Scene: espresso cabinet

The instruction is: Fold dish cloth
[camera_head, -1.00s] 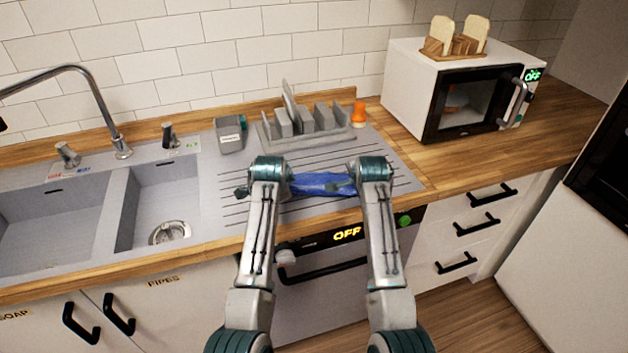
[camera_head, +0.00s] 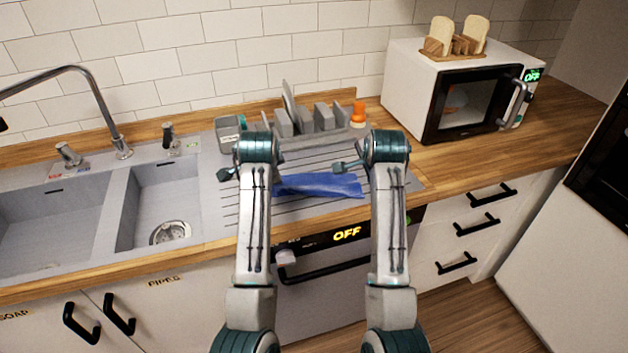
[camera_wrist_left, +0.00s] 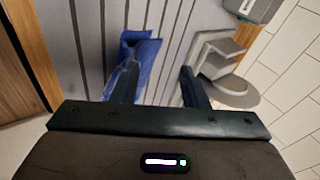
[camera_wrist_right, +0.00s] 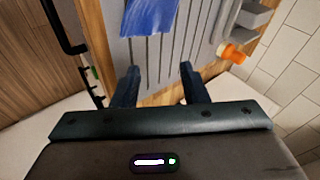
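The blue dish cloth (camera_head: 318,186) lies as a narrow, rumpled strip on the grey ribbed drainboard. It also shows in the left wrist view (camera_wrist_left: 146,52) and in the right wrist view (camera_wrist_right: 152,14). My left gripper (camera_wrist_left: 158,84) is open, with its fingers apart above the drainboard, and one finger overlaps the cloth in its wrist view. In the head view most of it is hidden behind its own wrist. My right gripper (camera_wrist_right: 160,72) is open and empty, over the board's right edge and clear of the cloth.
A grey dish rack (camera_head: 306,124) with several upright pieces stands behind the cloth, an orange bottle (camera_head: 358,112) at its right end. A grey cup-like holder (camera_head: 228,130) is at its left. The sink (camera_head: 165,205) lies left, the microwave (camera_head: 455,95) right.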

